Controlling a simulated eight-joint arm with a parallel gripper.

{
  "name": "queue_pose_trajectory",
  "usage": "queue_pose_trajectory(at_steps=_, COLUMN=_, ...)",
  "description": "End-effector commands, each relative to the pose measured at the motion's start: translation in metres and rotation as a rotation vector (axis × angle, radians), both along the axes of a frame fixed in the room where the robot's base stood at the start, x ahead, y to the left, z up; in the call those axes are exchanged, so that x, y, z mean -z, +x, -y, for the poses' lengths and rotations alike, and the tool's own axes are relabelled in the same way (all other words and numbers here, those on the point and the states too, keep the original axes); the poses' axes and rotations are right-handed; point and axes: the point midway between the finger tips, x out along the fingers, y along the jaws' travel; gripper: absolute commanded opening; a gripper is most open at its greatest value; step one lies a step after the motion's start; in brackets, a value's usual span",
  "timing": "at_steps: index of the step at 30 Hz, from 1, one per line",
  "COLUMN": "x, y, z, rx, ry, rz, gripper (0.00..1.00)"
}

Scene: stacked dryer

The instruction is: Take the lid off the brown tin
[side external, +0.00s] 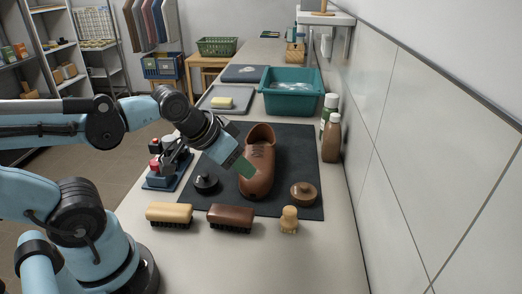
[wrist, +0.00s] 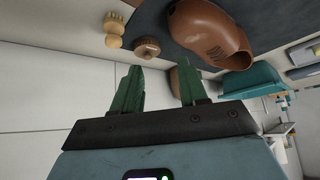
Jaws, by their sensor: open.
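The brown tin (side external: 303,194) is round and low, with a small knob on its lid, and sits upright on the right front part of the dark mat (side external: 228,206). The lid is on the tin. In the wrist view the tin (wrist: 147,49) shows beyond the tip of the left finger, apart from it. My gripper (side external: 244,168) is open and empty. In the side view it is left of the tin, overlapping the brown shoe (side external: 261,150); its exact height is unclear. Both green fingers show apart in the wrist view (wrist: 161,76).
A black tin (side external: 206,184) sits on the mat's left. Two brushes (side external: 231,217) (side external: 169,214) and a small round brush (side external: 289,220) lie along the front. Bottles (side external: 331,137) stand near the right wall. A teal basin (side external: 291,101) is behind the mat.

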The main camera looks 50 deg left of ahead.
Motion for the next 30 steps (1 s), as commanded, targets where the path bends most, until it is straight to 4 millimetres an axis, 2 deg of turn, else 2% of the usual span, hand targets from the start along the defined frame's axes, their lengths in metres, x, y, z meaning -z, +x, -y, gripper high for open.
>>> queue_pose_trajectory(at_steps=1, x=0.0, y=0.0, z=0.0, rx=0.0, ry=0.0, rz=0.0, gripper=0.43)
queue_pose_trajectory(at_steps=2, x=0.0, y=0.0, z=0.0, rx=0.0, ry=0.0, rz=0.0, gripper=0.47)
queue_pose_trajectory(at_steps=12, x=0.0, y=0.0, z=0.0, rx=0.0, ry=0.0, rz=0.0, gripper=0.99)
queue_pose_trajectory(at_steps=23, x=-0.006, y=0.007, z=0.001, rx=0.014, ry=0.006, rz=-0.025, gripper=1.0)
queue_pose_trajectory(at_steps=30, x=-0.027, y=0.041, z=0.009, rx=0.088, ry=0.038, rz=-0.165, gripper=1.0)
